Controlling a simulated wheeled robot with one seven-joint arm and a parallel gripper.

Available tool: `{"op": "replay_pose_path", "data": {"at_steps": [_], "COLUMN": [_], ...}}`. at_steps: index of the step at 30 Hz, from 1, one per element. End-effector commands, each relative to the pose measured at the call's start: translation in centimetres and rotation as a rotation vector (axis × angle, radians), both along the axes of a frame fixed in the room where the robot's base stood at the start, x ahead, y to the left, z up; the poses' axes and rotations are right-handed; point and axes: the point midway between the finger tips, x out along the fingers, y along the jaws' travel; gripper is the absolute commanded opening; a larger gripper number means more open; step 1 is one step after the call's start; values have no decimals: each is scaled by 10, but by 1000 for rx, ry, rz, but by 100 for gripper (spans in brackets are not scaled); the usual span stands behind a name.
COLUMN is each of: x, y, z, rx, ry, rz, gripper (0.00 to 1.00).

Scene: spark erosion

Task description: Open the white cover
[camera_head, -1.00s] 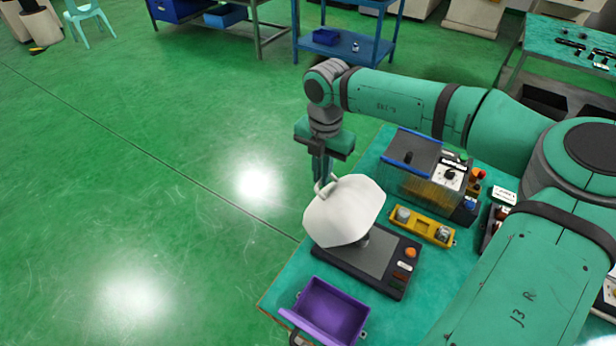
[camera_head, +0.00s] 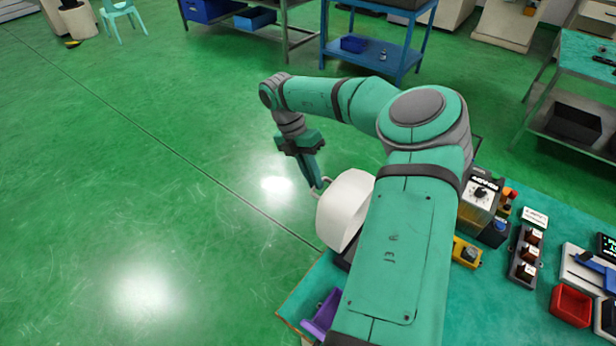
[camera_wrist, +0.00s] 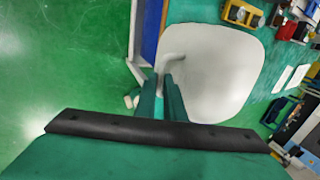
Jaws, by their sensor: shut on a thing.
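The white cover (camera_head: 342,210) is tilted up at the left edge of the table in the head view, partly hidden behind my arm. In the wrist view the cover (camera_wrist: 215,75) fills the middle right as a broad pale shell. My gripper (camera_head: 317,185) reaches down to the curved handle on the cover's left side. In the wrist view my gripper's fingers (camera_wrist: 163,95) are closed around that handle (camera_wrist: 172,62). The device under the cover is mostly hidden by my arm.
A purple tray (camera_head: 323,315) lies at the table's near left corner. A yellow block (camera_head: 466,252), a row of buttons (camera_head: 527,252) and a red bin (camera_head: 571,305) stand to the right. The green floor left of the table is clear.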

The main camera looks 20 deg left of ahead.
Motion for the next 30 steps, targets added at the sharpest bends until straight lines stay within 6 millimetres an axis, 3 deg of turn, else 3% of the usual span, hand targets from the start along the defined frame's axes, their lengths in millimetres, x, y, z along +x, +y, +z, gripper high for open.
{"op": "replay_pose_path", "data": {"at_steps": [16, 18, 19, 30], "x": [5, 5, 5, 4], "y": [-3, -3, -3, 0], "z": [-1, -1, -1, 2], "rx": [-20, -20, -20, -21], "ry": [0, 0, 0, 4], "rz": [-13, -13, -13, -9], "gripper": [0, 23, 28, 28]}}
